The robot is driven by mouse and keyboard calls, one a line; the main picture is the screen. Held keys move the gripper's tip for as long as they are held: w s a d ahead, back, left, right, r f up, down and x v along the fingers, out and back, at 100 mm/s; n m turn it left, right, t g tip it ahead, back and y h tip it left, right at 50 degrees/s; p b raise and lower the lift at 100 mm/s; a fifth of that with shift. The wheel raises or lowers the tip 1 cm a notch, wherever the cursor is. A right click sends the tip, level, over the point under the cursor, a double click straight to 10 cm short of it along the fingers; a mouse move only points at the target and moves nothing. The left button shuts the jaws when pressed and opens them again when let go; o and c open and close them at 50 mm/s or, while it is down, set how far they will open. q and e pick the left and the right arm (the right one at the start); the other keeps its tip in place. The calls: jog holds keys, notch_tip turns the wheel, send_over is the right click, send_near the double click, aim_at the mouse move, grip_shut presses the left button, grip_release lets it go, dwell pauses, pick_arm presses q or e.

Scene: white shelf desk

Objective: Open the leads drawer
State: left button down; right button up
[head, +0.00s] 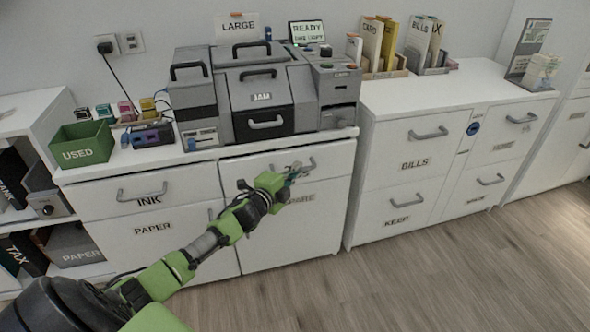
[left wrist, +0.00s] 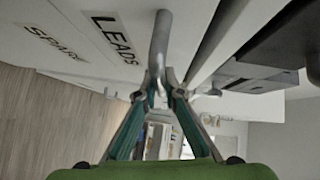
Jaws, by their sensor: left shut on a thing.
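The white leads drawer (head: 245,170) is at the top right of the left-hand cabinet, and my arm covers its label in the head view. Its front with the LEADS label (left wrist: 112,32) shows in the left wrist view. Its grey bar handle (left wrist: 161,42) runs down between my fingertips. My left gripper (head: 294,172) is at this handle, and its fingers (left wrist: 163,82) are shut on it. The drawer front looks about flush with the cabinet. My right gripper is not in view.
The INK drawer (head: 120,202) is to the left, and the SPARE door (head: 275,235) is below. A grey machine (head: 262,95) and a green USED bin (head: 80,145) stand on top. The BILLS cabinet (head: 410,150) is to the right. The floor (head: 430,280) in front is clear.

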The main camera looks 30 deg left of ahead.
pick_arm(q)
jog(key=s+d+p, duration=0.4)
jog(key=s+d, duration=1.1)
jog(key=d, duration=0.2)
jog(key=shift+d+p, duration=0.35)
jog(key=shift+d, duration=0.05)
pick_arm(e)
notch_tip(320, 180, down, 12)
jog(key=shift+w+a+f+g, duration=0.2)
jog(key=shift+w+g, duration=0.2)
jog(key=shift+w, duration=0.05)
pick_arm(q)
jog(key=shift+s, duration=0.1)
jog(key=c, duration=2.1)
grip_release()
jog(key=shift+c, duration=0.2)
jog(key=s+r, duration=0.1)
jog(key=s, duration=1)
jog(key=shift+s+d+r, duration=0.35)
jog(key=shift+s+d, duration=0.05)
